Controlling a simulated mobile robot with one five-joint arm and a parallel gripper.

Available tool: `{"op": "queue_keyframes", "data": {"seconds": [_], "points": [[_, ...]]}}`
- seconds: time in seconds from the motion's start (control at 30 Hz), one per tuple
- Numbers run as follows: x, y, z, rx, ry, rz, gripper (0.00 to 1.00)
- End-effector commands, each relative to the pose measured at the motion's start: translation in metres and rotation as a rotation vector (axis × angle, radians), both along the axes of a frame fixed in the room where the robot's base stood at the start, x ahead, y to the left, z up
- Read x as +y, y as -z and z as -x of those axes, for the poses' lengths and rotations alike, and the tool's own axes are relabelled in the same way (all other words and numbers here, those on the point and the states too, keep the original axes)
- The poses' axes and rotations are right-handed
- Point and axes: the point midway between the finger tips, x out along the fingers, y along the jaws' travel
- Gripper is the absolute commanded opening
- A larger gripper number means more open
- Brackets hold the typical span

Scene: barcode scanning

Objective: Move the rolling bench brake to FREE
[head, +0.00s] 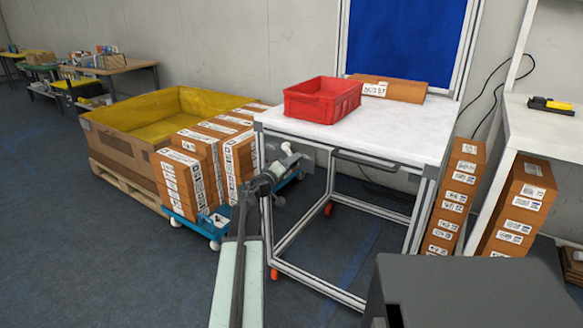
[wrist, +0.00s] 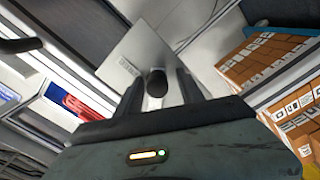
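The rolling bench (head: 400,142) has a white top, a grey metal frame and orange-red casters. My gripper (head: 284,167) is at the bench's front left corner, below the top's edge. In the wrist view my gripper (wrist: 158,88) is open. A dark round knob (wrist: 157,82) on a light grey plate (wrist: 128,62) shows between its fingers, with a gap on each side. I cannot tell how far the knob lies beyond the fingertips. The brake is not clearly identifiable in the head view, and its setting cannot be read.
A red bin (head: 322,98) and a long cardboard box (head: 388,89) are on the bench. Stacked boxes (head: 180,180) stand left on a blue cart (head: 198,228). More boxes (head: 456,200) stand to the right. A red and blue label (wrist: 72,104) shows in the wrist view.

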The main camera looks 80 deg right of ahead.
Motion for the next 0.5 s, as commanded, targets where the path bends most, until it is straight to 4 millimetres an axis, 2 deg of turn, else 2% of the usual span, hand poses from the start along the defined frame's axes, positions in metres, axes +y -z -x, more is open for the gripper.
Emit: {"op": "queue_keyframes", "data": {"seconds": [0.27, 0.5], "points": [[0.007, 0.000, -0.001, -0.002, 0.004, 0.001, 0.45], [0.044, 0.000, -0.020, -0.001, 0.002, 0.000, 0.45]]}}
